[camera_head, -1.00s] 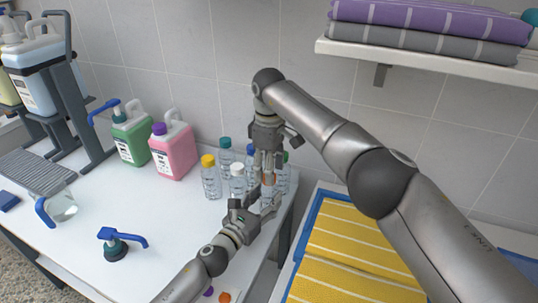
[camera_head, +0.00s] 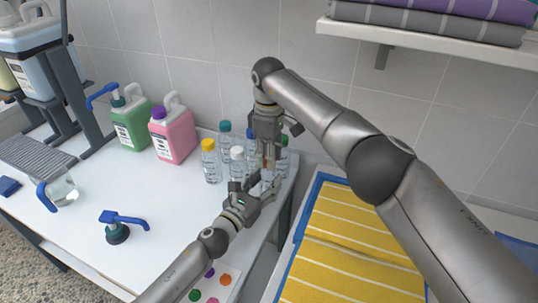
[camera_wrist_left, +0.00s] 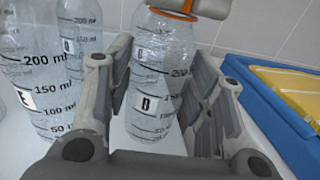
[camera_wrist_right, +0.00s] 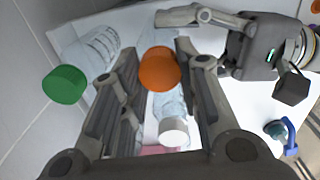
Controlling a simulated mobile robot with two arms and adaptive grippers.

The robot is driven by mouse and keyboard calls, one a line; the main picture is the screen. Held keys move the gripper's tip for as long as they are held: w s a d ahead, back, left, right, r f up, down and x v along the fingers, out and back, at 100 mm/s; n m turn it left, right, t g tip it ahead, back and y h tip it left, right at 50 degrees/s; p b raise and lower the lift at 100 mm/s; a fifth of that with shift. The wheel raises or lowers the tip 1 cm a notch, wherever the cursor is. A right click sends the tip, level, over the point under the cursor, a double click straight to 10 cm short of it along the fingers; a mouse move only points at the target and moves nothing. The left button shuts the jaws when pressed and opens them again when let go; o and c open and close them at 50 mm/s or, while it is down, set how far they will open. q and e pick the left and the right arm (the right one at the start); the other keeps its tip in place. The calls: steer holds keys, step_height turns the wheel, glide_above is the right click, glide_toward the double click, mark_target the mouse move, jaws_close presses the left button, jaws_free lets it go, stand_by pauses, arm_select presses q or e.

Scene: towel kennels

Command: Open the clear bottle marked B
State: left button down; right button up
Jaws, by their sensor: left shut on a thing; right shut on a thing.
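A clear bottle (camera_wrist_left: 155,75) with an orange cap (camera_wrist_right: 158,68) stands upright in the left wrist view. Its label letter looks like B or D; I cannot tell which. My left gripper (camera_head: 268,182) comes from the front, its fingers shut on both sides of the bottle's body. My right gripper (camera_head: 268,163) points down from above and is shut on the orange cap. In the left wrist view, the cap is at the top edge, partly hidden by a right fingertip. The cap appears to be on the bottle's neck.
Close by stand clear bottles with yellow (camera_head: 208,145), teal (camera_head: 225,127), white (camera_wrist_right: 173,131) and green (camera_wrist_right: 64,84) caps. One marked E (camera_wrist_left: 40,75) is beside my left gripper. Pink (camera_head: 173,135) and green (camera_head: 130,125) jugs stand behind. A blue tray of yellow towels (camera_head: 350,240) is right.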

steer(key=n, duration=1.5)
arm_select(q)
steer(key=shift+f, duration=0.1)
arm_select(e)
steer(key=n, duration=0.6)
steer(key=shift+r, duration=0.1)
steer(key=n, duration=0.4)
steer(key=shift+n, duration=0.3)
steer(key=n, duration=2.8)
steer(key=shift+r, duration=0.2)
